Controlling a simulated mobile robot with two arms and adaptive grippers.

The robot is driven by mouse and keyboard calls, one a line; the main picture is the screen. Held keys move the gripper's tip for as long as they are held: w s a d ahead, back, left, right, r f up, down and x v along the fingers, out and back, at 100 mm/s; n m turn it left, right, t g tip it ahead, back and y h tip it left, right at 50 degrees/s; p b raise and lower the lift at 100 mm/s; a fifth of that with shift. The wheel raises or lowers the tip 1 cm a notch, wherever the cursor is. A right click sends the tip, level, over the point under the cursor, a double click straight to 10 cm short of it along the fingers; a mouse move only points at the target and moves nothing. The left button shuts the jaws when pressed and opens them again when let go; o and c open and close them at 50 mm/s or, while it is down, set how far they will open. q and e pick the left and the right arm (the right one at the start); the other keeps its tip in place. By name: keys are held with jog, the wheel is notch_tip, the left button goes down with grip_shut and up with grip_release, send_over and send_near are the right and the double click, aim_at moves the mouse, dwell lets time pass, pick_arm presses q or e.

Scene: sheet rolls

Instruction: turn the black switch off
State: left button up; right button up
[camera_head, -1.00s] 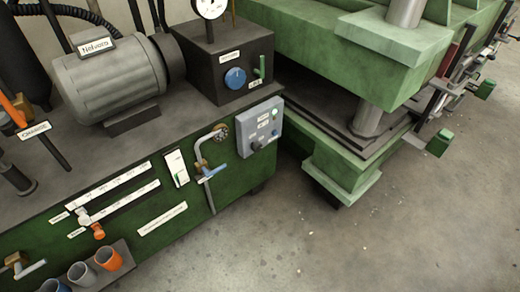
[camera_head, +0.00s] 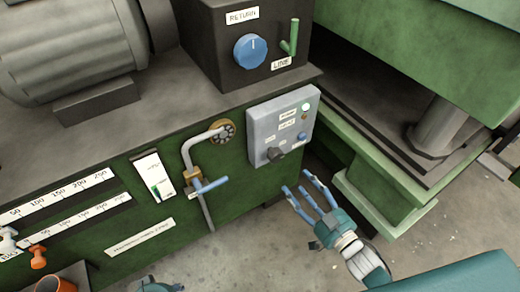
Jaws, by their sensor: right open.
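The black switch (camera_head: 275,154) is a small dark knob low on the grey control box (camera_head: 262,127), which is fixed to the green cabinet front. Its exact setting is too small to read. My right gripper (camera_head: 296,184) is open and empty, below and slightly right of the box, with its fingers pointing up toward it. The fingertips are apart from the switch. My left gripper (camera_head: 158,286) shows only as a teal piece at the bottom edge, so its jaws cannot be made out.
Green press framework (camera_head: 385,205) is at the right. Open floor (camera_head: 270,255) lies below.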

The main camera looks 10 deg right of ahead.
aim_at(278, 159)
pick_arm(q)
jog(key=w+b+v, duration=0.1)
jog(key=v, duration=0.6)
jog(key=shift+w+r+t+b, duration=0.2)
jog(key=shift+w+t+b, duration=0.1)
jog(key=shift+w+b, duration=0.1)
pick_arm(e)
jog(key=shift+y, duration=0.5)
jog(key=r+x, duration=0.1)
jog(key=x, duration=0.3)
jog(key=r+x, duration=0.1)
jog(key=x, duration=0.7)
jog(key=shift+a+r, duration=0.25)
jog(key=shift+r, duration=0.15)
pick_arm(q)
jog(key=shift+a, duration=0.1)
pick_arm(e)
jog(key=c, duration=1.2)
